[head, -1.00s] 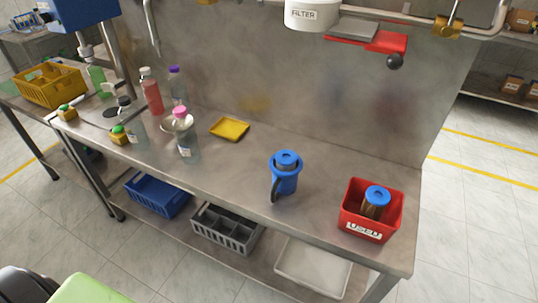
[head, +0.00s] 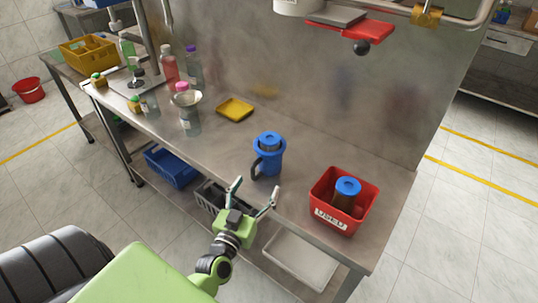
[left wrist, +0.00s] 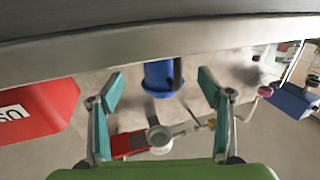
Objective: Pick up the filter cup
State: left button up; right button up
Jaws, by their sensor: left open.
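A blue pitcher (head: 270,160) with a dark handle stands upright on the steel bench. A blue-capped cup (head: 269,140), apparently the filter cup, sits in its top, its lower part hidden. Another blue-capped cup (head: 346,191) stands in a red bin (head: 338,215) marked USED. My left gripper (head: 254,190) is open and empty in front of the pitcher, near the bench's front edge, apart from it. In the left wrist view the scene is upside down, and the pitcher (left wrist: 162,76) lies between the open fingers. My right gripper is not in view.
A yellow tray (head: 235,109) lies on the bench behind the pitcher. Several bottles and a funnel (head: 187,97) stand to the left. A white dispenser (head: 298,5) and a red paddle (head: 352,28) hang above. The bench between tray and bin is mostly clear.

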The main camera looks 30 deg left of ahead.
aim_at(265, 167)
pick_arm(q)
jog(key=x, duration=0.5)
jog(key=shift+w+d+r, duration=0.1)
jog(key=shift+w+r, duration=0.1)
jog(key=shift+r, duration=0.05)
jog(key=shift+w+f, duration=0.1)
jog(key=shift+w, duration=0.25)
jog(key=x, duration=0.5)
jog(key=shift+s+a+p, duration=0.15)
jog(key=shift+a+p, duration=0.2)
jog(key=shift+w, duration=0.25)
jog(key=shift+s, duration=0.1)
jog(key=shift+c, duration=1.2)
jog(key=c, duration=1.1)
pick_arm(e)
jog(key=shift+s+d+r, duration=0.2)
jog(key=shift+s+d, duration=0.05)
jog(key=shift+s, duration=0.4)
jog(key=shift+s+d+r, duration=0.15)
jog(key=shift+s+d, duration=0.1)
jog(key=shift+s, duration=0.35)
